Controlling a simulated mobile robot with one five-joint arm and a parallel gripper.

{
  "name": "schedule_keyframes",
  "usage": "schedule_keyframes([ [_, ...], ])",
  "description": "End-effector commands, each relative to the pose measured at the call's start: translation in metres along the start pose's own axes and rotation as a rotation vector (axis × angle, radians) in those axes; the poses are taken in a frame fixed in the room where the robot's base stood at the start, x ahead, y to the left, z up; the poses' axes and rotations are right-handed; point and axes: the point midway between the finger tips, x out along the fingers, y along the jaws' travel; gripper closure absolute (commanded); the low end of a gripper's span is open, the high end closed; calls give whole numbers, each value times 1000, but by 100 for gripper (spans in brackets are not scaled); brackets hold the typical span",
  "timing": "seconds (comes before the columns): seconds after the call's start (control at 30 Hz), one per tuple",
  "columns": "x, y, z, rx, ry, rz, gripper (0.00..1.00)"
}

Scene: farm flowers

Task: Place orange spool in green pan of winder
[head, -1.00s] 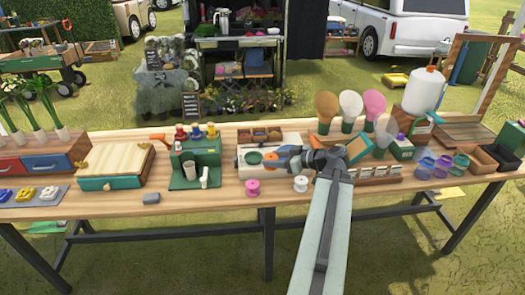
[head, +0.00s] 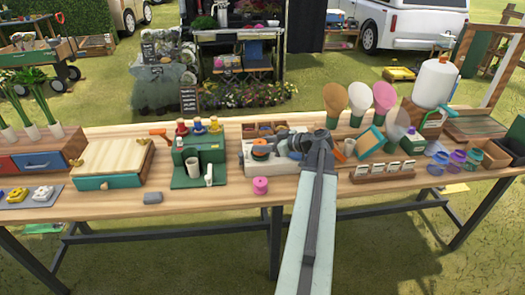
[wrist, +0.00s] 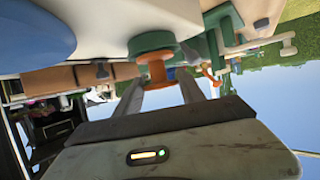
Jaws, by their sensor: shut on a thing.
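The orange spool (head: 261,147) is between the fingers of my gripper (head: 273,147), at the left end of the white winder (head: 251,168). In the wrist view, the two fingers (wrist: 160,84) are shut on the orange spool (wrist: 157,72) from both sides. There the spool's end meets the round green pan (wrist: 150,42) of the winder. I cannot tell whether it rests in the pan or is just over it. In the head view the spool and fingers mostly cover the pan.
A pink spool (head: 260,186) stands on the wooden table (head: 225,200) in front of the winder. A green stand (head: 193,170) with coloured spools is to the left. Several paddle-shaped things, including a pink one (head: 384,97), stand to the right. The table front is mostly clear.

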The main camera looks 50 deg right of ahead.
Motion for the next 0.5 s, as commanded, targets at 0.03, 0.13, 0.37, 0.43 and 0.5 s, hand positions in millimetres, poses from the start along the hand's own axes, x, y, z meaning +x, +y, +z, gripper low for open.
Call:
schedule_keyframes([
  [0.03, 4, 2, 16, 1, 0, 3, 92],
  [0.13, 3, 3, 16, 2, 0, 6, 92],
  [0.37, 2, 4, 16, 3, 0, 7, 92],
  [0.43, 2, 4, 19, 3, 0, 8, 92],
  [0.5, 2, 4, 17, 3, 0, 8, 34],
])
